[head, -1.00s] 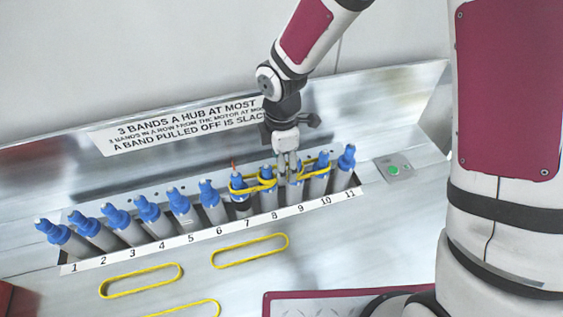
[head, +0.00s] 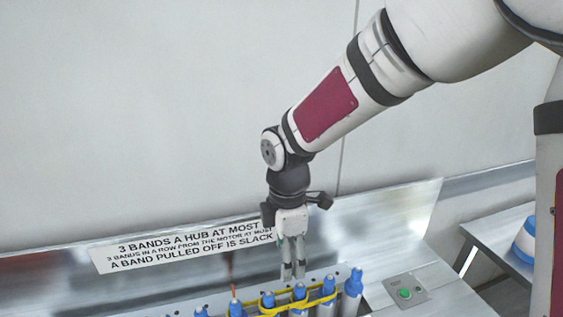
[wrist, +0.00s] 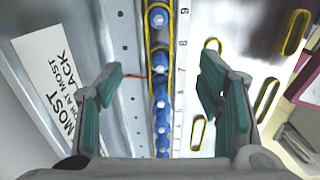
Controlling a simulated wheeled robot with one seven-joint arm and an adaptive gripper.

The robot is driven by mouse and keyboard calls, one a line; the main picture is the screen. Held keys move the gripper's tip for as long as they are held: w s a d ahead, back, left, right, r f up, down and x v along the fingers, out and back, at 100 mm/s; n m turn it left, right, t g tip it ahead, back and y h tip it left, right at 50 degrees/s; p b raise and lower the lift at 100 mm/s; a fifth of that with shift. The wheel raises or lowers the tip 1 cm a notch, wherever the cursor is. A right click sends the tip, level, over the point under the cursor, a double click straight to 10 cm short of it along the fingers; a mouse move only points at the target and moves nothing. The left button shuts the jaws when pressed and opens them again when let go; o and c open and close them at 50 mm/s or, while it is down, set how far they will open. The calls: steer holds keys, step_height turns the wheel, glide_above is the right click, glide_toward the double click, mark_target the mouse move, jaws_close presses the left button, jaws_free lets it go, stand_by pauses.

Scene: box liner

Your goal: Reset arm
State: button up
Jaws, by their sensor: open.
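My gripper (head: 293,275) hangs pointing down above the row of blue-topped hubs and is apart from them. In the wrist view its two green-padded fingers (wrist: 160,78) are spread wide with nothing held between them. The blue-topped hubs (head: 355,281) run along the bottom of the head view, where the left end of the row is cut off. They also show down the middle of the wrist view (wrist: 160,92). Yellow bands (head: 316,302) loop around some hubs towards the right end of the row; their exact hubs are hard to tell.
A sign (head: 185,248) is on the sloped metal panel behind the hubs. A green button (head: 405,293) sits on a plate at the right. A side table (head: 490,238) holds a blue and white object. Loose yellow bands (wrist: 198,132) lie on the surface beside the row.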

steer(key=s+d+r+m+t+h, duration=0.1)
steer(key=s+d+r+m, duration=0.2)
steer(key=d+r+m, duration=0.25)
steer(key=s+d+r+m+t, duration=0.2)
steer(key=s+d+r+m, duration=0.2)
steer(key=d+r+m, duration=0.15)
steer(key=s+d+r+m+t+y, duration=0.1)
steer(key=s+d+r+m+t, duration=0.1)
steer(key=s+d+r+m, duration=0.2)
steer(key=s+d+m, duration=0.3)
steer(key=s+m, duration=0.2)
steer(key=s, duration=0.1)
steer(key=shift+s+r+m, duration=0.2)
steer(key=shift+m, duration=0.2)
stand_by(0.7)
